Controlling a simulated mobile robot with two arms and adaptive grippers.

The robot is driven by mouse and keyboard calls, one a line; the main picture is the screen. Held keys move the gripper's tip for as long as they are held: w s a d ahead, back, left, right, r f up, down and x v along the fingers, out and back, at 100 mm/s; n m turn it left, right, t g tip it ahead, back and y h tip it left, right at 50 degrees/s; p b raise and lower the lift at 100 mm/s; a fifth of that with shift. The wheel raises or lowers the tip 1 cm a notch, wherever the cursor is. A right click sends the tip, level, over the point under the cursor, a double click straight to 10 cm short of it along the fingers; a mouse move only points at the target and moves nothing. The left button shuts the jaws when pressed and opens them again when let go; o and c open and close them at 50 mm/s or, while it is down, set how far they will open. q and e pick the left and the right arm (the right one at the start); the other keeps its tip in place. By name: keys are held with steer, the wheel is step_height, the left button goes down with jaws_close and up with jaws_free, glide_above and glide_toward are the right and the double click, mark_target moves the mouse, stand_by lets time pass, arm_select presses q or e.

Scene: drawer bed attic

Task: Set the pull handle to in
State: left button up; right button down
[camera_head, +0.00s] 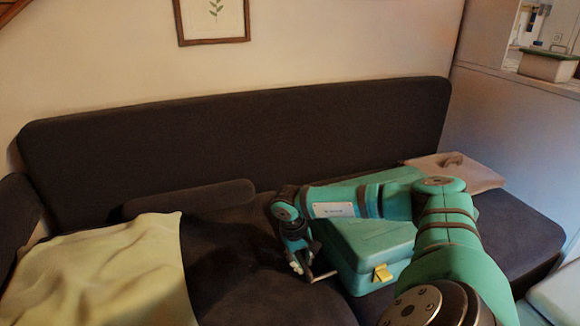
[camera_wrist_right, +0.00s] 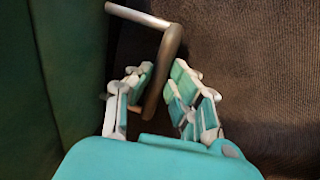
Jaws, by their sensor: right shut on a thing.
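The pull handle (camera_wrist_right: 172,42) is a grey metal bar bent in an L in the right wrist view. One leg runs to the upper left, and the other comes down between my fingers. My right gripper (camera_wrist_right: 162,76) is shut on this lower leg. In the head view my right gripper (camera_head: 300,268) points down at the front left of a teal case (camera_head: 348,268). A short piece of the handle (camera_head: 325,276) shows between the gripper and the case. The handle's far end is cut off or hidden. My left gripper is not in view.
The case has a yellow latch (camera_head: 382,273) and rests on a dark sofa (camera_head: 240,130). My right arm passes over the case and hides part of it. A pale blanket (camera_head: 100,270) lies at left, and a beige bag (camera_head: 470,172) lies behind at right.

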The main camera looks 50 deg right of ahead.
steer(key=shift+d, duration=0.1)
steer(key=c, duration=1.2)
jaws_free()
steer(key=shift+c, duration=0.2)
steer(key=shift+r, duration=0.1)
step_height(320, 180, up, 12)
steer(key=w+a, duration=0.1)
steer(key=a, duration=0.1)
steer(key=shift+f, duration=0.2)
